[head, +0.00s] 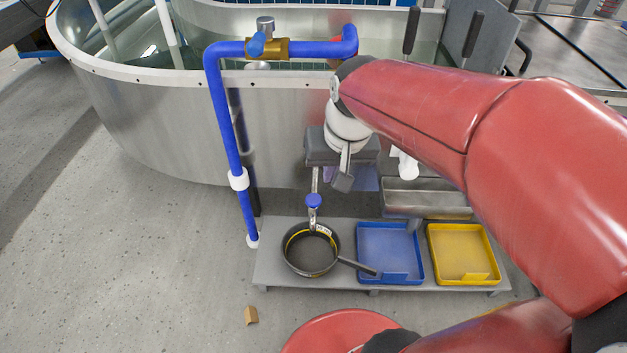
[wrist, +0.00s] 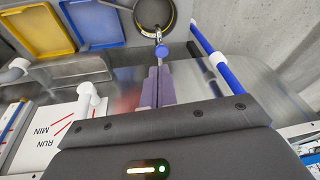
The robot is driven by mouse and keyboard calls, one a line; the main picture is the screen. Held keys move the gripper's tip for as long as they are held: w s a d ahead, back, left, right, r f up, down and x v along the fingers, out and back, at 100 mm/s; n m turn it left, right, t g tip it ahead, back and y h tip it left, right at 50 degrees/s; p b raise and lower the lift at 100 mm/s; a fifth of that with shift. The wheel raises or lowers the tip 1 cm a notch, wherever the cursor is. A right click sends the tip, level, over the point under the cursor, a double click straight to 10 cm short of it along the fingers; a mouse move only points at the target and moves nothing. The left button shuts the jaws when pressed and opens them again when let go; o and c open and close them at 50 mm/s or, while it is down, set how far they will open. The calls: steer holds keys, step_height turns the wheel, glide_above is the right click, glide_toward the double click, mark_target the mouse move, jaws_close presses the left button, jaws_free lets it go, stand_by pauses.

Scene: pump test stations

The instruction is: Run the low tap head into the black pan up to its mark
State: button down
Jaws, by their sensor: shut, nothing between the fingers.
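The black pan (head: 287,265) stands on the low grey shelf, its handle pointing right, with a yellow line partly visible around its inside wall. The low tap's blue head (head: 313,201) is above the pan's back rim, with a spout reaching over the rim. No water stream can be made out, and the level is unclear. In the wrist view the pan (wrist: 172,20) is cut by the top edge, and the blue tap head (wrist: 164,50) lies just beyond my fingertips. My gripper (wrist: 160,70) is shut and empty, apart from the tap head as far as I can tell.
A blue tray (head: 390,226) and a yellow tray (head: 432,255) stand right of the pan on the shelf (head: 270,270). A blue pipe (head: 226,125) runs down at left beside the large metal tank (head: 150,120). A small brown block (head: 251,315) lies on the floor.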

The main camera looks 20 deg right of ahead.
steer(key=w+m+g+p, duration=0.1)
steer(key=w+g+p, duration=0.1)
steer(key=w, duration=0.5)
steer(key=m+g+p, duration=0.1)
steer(key=p, duration=0.1)
glide_above(314, 199)
step_height(314, 199, down, 5)
steer(key=shift+w+f+h, duration=0.2)
steer(key=shift+f+h, duration=0.05)
steer(key=shift+h, duration=0.15)
step_height(314, 199, down, 14)
steer(key=shift+b, duration=1.15)
steer(key=shift+f+b, duration=0.55)
steer(key=shift+f, duration=0.4)
steer(key=shift+s, duration=0.1)
steer(key=shift+s+f, duration=0.15)
stand_by(3.2)
